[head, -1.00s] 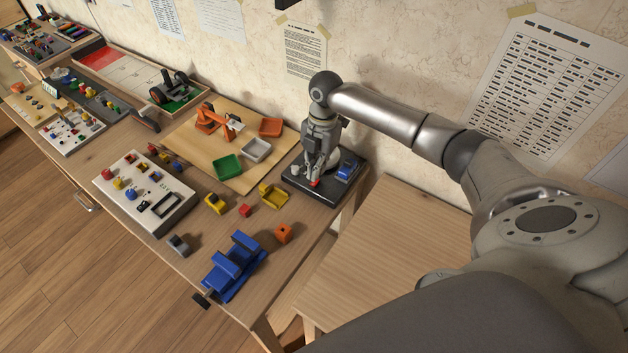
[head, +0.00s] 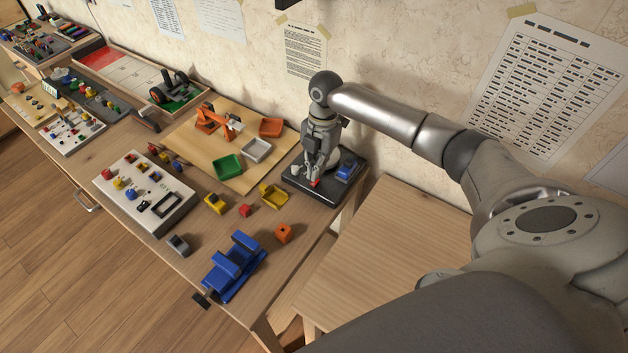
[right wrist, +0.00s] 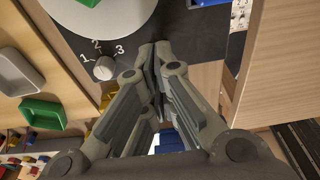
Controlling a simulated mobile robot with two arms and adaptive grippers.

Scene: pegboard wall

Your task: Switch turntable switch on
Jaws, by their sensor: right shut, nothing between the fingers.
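The turntable has a dark base (head: 325,192) at the right end of the workbench. In the right wrist view its base (right wrist: 190,35) bears a white disc (right wrist: 105,18) and a white knob (right wrist: 104,68) marked 1, 2, 3. A small red part, seemingly the switch (head: 315,183), shows at the base's front edge beside my fingertips. My right gripper (head: 311,176) points down over the front of the base, shut and empty; I cannot tell whether it touches the red part. In the right wrist view the gripper (right wrist: 153,52) hides that spot. My left gripper is not in view.
A wooden board (head: 190,152) with coloured trays lies to the left. The wall is close behind.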

